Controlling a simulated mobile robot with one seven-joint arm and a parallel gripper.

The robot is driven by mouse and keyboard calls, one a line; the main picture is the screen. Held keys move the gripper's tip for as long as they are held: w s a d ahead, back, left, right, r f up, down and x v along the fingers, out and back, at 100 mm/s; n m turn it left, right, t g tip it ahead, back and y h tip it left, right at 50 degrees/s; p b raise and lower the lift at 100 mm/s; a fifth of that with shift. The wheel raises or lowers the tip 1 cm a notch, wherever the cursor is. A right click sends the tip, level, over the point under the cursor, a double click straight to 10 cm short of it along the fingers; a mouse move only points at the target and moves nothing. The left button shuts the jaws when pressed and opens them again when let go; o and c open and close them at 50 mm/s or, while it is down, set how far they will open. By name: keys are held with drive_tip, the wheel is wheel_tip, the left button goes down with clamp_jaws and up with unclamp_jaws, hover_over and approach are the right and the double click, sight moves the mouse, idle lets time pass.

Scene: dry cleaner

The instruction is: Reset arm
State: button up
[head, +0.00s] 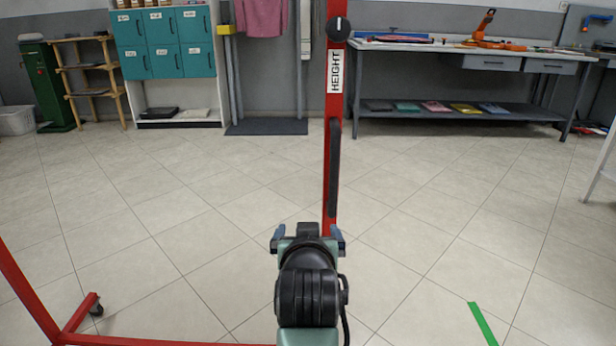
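My gripper (308,238) is at the lower middle of the head view, seen from behind along my green and black arm. Its two blue-grey fingers stand apart on either side of a dark block, and I see nothing held between them. The arm points away from the camera, toward the foot of a red upright post (334,120). The post bears a "HEIGHT" label, a black knob (338,29) and a long black handle. I cannot tell whether the gripper touches the post.
Red floor bars with a castor (97,309) lie at the lower left. A workbench (420,46) with tools stands at the back right. Teal lockers (163,43), a wooden shelf and a pink garment (262,16) are at the back left.

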drive_tip(key=s+r+t+p, duration=0.1)
drive_tip(key=s+r+t, duration=0.3)
drive_tip(key=r, duration=0.9)
drive_tip(key=s+r+t+p, duration=0.1)
drive_tip(key=s+r+t, duration=0.3)
drive_tip(key=r, duration=0.9)
drive_tip(key=s+r+t+p, duration=0.3)
drive_tip(key=s+r+t, duration=0.3)
drive_tip(key=s+r, duration=1.1)
wheel_tip(320, 180, up, 36)
drive_tip(key=w+p, duration=0.1)
drive_tip(key=p, duration=3.4)
drive_tip(key=shift+w+p, duration=0.2)
drive_tip(key=shift+p, duration=0.2)
